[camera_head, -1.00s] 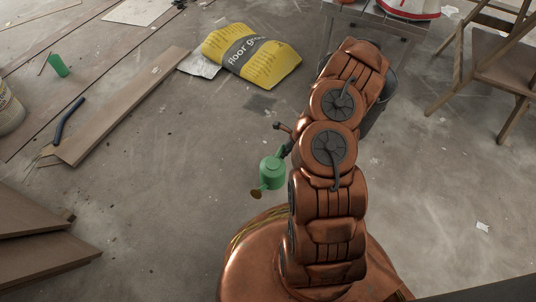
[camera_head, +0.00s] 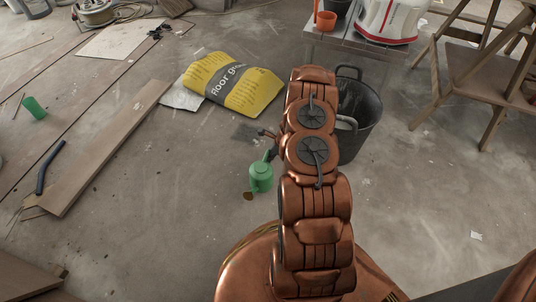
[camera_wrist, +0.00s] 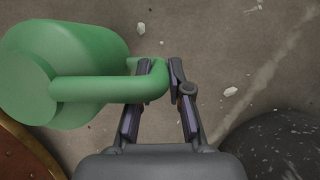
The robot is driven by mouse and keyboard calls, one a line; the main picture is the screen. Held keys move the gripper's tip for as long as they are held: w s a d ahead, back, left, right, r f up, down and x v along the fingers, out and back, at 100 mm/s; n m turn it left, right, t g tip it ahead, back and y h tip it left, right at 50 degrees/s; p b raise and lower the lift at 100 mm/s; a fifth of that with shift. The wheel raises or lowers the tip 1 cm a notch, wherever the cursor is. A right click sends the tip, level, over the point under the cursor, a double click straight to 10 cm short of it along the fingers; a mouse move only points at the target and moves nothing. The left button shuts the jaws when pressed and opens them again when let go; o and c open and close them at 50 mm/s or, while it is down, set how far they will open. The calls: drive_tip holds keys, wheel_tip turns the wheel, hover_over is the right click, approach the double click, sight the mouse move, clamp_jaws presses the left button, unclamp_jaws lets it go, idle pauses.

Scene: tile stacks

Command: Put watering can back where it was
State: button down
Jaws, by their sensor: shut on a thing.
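The green watering can (camera_head: 261,178) hangs from my gripper (camera_head: 272,150), just left of my copper arm in the head view. Its brown rose points down and to the left. In the wrist view the can's body (camera_wrist: 60,75) fills the upper left, and its handle runs between the fingers of my gripper (camera_wrist: 165,70). The fingers are shut on the handle. The can appears held above the concrete floor. My arm hides part of the gripper in the head view.
A black bucket (camera_head: 360,115) stands right of my arm. A yellow floor grout bag (camera_head: 233,84) lies ahead. Floor between planks and can is clear.

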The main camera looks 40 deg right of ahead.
drive_tip(key=shift+w+d, duration=0.1)
drive_tip(key=shift+w, duration=0.25)
wheel_tip(320, 180, down, 4)
drive_tip(key=b, duration=0.2)
drive_tip(key=shift+d+r+b, duration=0.1)
drive_tip(key=shift+r+b, duration=0.1)
drive_tip(key=shift+b, duration=0.2)
drive_tip(key=c, duration=1.1)
unclamp_jaws()
drive_tip(key=shift+f, duration=0.1)
